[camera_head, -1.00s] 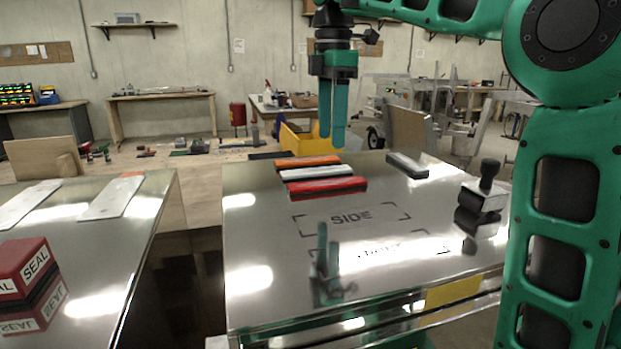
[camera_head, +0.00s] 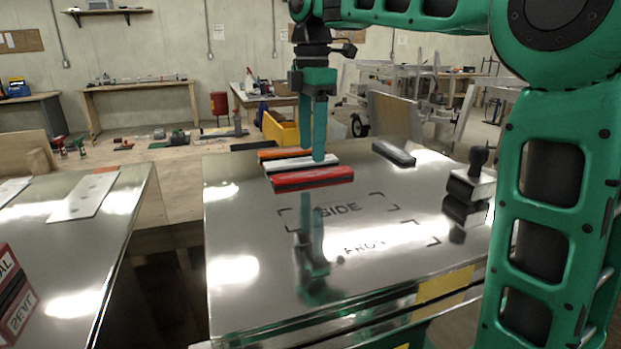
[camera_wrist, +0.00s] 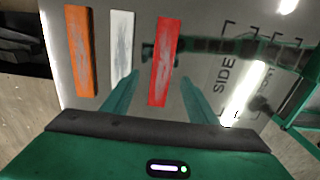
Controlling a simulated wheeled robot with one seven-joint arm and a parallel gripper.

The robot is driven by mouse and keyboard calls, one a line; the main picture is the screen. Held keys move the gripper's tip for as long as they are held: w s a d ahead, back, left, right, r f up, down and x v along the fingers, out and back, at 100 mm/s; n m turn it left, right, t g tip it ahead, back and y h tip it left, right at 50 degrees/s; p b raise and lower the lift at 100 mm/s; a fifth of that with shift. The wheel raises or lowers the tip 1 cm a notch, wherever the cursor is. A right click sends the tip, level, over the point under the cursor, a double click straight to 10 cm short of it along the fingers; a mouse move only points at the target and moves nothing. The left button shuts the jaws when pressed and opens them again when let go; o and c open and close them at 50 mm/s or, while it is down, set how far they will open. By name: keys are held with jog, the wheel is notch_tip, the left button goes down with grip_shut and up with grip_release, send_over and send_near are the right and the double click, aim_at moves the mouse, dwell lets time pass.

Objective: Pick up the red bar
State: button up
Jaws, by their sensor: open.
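The red bar (camera_head: 312,177) lies on the shiny metal table (camera_head: 240,300), nearest of a row of bars. A white bar (camera_head: 285,163) and an orange bar (camera_head: 282,153) lie behind it. My gripper (camera_head: 312,158) points down above the row, its fingers overlapping the white bar in the head view. In the wrist view the red bar (camera_wrist: 163,62) shows ahead, between the lines of the two open green fingers (camera_wrist: 160,92). The white bar (camera_wrist: 121,48) is left of it and the orange bar (camera_wrist: 80,50) farther left. The gripper is empty.
A dark grey bar (camera_head: 394,153) lies at the table's back right. A black-handled stamp (camera_head: 472,180) stands at the right edge. Printed SIDE and FRONT marks lie in front of the red bar. A second metal table (camera_head: 90,235) stands left across a gap.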

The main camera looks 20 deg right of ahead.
aim_at(313, 173)
jog(key=shift+f, duration=0.1)
jog(key=shift+s+d+f, duration=0.1)
jog(key=shift+d+f, duration=0.05)
jog(key=shift+f, duration=2.35)
jog(key=c, duration=1.1)
